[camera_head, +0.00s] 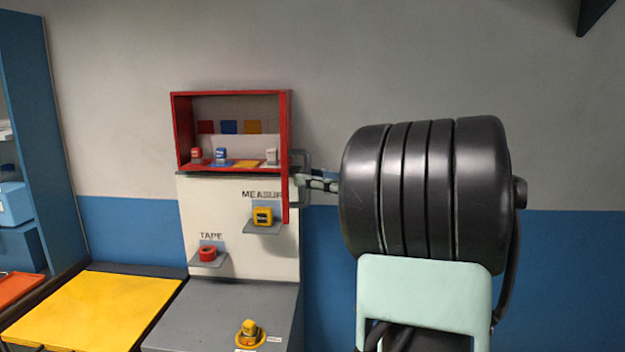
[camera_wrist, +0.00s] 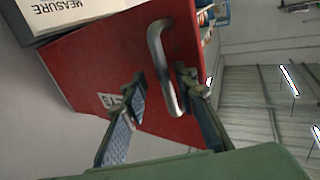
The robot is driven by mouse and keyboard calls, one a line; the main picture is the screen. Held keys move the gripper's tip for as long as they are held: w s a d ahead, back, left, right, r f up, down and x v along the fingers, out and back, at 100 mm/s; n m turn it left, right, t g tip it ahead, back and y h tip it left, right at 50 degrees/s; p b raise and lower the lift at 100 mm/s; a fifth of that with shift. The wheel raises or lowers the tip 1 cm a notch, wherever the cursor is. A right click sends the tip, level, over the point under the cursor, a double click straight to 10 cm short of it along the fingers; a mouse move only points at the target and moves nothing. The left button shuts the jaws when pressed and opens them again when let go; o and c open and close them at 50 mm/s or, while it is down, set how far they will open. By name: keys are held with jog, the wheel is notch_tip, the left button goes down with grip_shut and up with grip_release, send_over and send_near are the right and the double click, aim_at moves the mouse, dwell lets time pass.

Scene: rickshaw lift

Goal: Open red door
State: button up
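The red door (camera_head: 286,200) is seen nearly edge-on in the head view, standing swung out from the right side of the open-fronted red cabinet (camera_head: 230,94). Its outer face (camera_wrist: 95,65) fills much of the wrist view. A grey bar handle (camera_wrist: 158,45) is on that face; it also shows in the head view (camera_head: 307,158). My gripper (camera_wrist: 160,80) is open, with one finger on each side of the lower part of the handle. I cannot tell whether a finger touches it. In the head view my gripper (camera_head: 312,182) is partly hidden by my arm.
Several small items, including a blue one (camera_head: 221,156), stand inside the cabinet. Below it are a yellow tape measure (camera_head: 263,216) and red tape (camera_head: 207,254) on small shelves. A grey counter (camera_head: 215,305) and yellow top (camera_head: 90,310) lie lower left. A blue shelf unit stands far left.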

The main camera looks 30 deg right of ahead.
jog(key=v, duration=1.1)
jog(key=shift+s+d, duration=0.25)
jog(key=shift+s, duration=0.05)
jog(key=shift+w, duration=0.1)
